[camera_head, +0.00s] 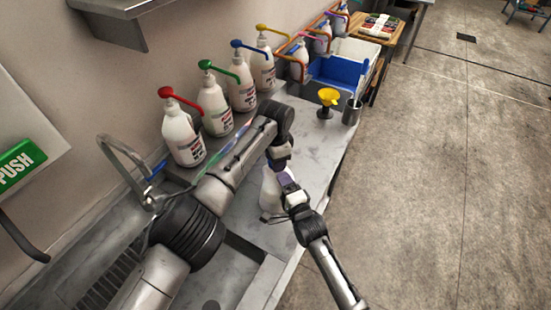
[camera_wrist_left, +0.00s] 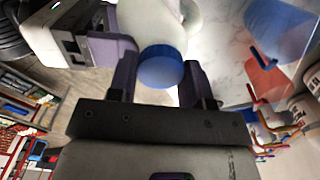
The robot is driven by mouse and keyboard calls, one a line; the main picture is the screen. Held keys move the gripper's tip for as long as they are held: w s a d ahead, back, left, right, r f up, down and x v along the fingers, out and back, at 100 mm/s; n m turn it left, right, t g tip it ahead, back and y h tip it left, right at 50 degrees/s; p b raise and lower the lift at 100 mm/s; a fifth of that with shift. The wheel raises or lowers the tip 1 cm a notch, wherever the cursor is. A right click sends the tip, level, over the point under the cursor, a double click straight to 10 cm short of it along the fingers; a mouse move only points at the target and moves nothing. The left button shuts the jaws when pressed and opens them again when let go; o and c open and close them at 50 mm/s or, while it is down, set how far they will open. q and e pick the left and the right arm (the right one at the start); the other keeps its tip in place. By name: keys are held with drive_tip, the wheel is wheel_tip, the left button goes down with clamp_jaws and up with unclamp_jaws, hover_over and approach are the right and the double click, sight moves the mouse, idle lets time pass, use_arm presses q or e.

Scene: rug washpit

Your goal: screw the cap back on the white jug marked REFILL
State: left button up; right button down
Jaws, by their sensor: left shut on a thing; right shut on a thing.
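The white jug (camera_head: 269,190) stands on the steel counter, partly hidden behind my arms; no REFILL marking shows. My right gripper (camera_head: 283,181) is shut on the jug near its top; it also shows at the upper left of the left wrist view. My left gripper (camera_wrist_left: 158,82) is shut on the blue cap (camera_wrist_left: 162,66), which sits between its purple fingertips. The cap is at the mouth of the jug, whose white body (camera_wrist_left: 150,18) shows just behind it. I cannot tell how far the cap is seated. In the head view my left gripper (camera_head: 279,155) reaches down over the jug.
A row of white pump bottles (camera_head: 183,137) with coloured pumps stands along the wall. A yellow funnel (camera_head: 328,97), a metal cup (camera_head: 352,112) and a blue bin (camera_head: 338,73) are farther along the counter. A tap (camera_head: 135,165) and sink are at left. Clear counter lies before the funnel.

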use_arm(q)
drive_tip(key=m, duration=0.6)
drive_tip(key=shift+m, duration=0.3)
drive_tip(key=o, duration=1.1)
wheel_tip(320, 180, up, 12)
use_arm(e)
drive_tip(key=shift+c, duration=0.6)
unclamp_jaws()
